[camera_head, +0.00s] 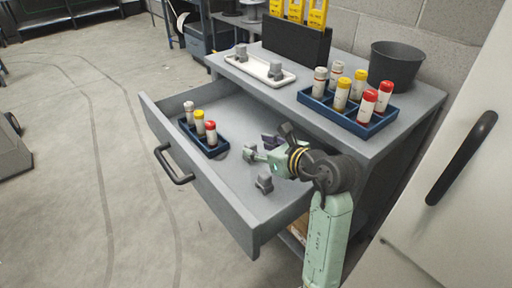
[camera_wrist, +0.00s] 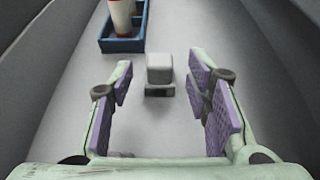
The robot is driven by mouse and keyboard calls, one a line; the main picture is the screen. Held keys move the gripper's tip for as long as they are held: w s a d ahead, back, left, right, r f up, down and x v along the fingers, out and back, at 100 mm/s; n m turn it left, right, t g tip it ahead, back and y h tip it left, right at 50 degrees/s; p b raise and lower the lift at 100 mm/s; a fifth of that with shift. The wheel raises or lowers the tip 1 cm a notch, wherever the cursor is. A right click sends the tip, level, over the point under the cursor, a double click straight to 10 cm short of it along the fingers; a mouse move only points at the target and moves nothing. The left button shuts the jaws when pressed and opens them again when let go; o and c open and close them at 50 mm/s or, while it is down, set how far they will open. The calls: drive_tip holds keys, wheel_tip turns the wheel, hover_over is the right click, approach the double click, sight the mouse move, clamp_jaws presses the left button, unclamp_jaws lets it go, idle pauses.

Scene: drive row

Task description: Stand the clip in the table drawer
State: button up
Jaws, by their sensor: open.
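The clip (camera_head: 264,184) is a small grey block on a darker foot. It rests on the floor of the open table drawer (camera_head: 190,176), toward the near end. In the wrist view the clip (camera_wrist: 160,70) shows between and beyond my fingertips, with no finger touching it. My gripper (camera_head: 267,145) is over the drawer, with pale green fingers and purple pads. It is open and empty; in the wrist view its fingers (camera_wrist: 161,90) stand wide on either side of the clip.
A blue rack (camera_head: 222,149) with three capped bottles stands in the drawer beyond the clip. On the tabletop are a white tray (camera_head: 246,66) with two grey pieces, a larger blue bottle rack (camera_head: 345,118) and a dark bin (camera_head: 397,65). A white door (camera_head: 450,200) is at right.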

drive_tip(key=b+v, duration=0.1)
drive_tip(key=v, duration=0.9)
drive_tip(key=shift+a, duration=0.1)
idle(0.9)
